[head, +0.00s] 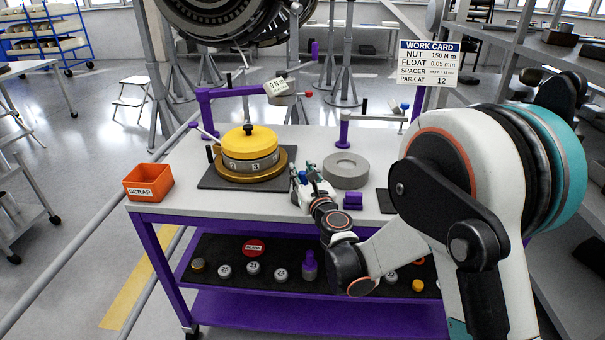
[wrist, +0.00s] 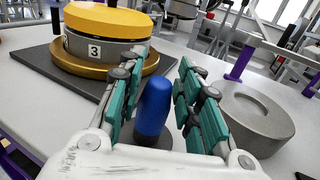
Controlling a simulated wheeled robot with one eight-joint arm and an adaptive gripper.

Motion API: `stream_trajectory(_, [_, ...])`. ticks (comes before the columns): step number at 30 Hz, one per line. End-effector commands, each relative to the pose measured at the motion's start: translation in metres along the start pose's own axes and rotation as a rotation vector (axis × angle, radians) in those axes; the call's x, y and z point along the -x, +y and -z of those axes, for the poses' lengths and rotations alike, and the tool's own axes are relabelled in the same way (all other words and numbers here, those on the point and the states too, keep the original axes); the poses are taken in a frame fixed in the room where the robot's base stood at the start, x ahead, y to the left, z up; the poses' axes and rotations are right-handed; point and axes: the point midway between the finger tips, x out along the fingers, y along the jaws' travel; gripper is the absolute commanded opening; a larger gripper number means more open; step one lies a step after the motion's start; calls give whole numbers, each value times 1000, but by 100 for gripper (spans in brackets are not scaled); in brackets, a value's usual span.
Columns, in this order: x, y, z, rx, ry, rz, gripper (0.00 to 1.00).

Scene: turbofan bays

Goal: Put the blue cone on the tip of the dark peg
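The blue cone (wrist: 153,105), a rounded blue cap shape, stands upright in the wrist view on a dark round base (wrist: 152,138). My gripper (wrist: 163,68) is open, its teal-padded fingers on either side of the cone with small gaps showing. In the head view my gripper (head: 306,177) is low over the table, and the cone is mostly hidden by the fingers there. A short dark peg (head: 210,153) stands at the left edge of the dark mat. Another thin dark post (head: 364,106) rises from a purple stand. I cannot tell which is the task's peg.
A yellow-topped drum with number labels (head: 250,150) sits on a brass ring left of my gripper. A grey ring (head: 346,170) lies to the right. A purple arm (head: 230,92) carries a tag behind. An orange scrap bin (head: 148,182) stands at the left corner.

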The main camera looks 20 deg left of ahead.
Motion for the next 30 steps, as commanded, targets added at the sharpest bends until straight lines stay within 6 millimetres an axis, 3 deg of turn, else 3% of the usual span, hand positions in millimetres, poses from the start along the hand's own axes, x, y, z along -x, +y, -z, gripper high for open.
stream_trajectory(14, [4,0,-3,0,0,0,46])
stream_trajectory(30, [102,0,-2,0,0,0,46])
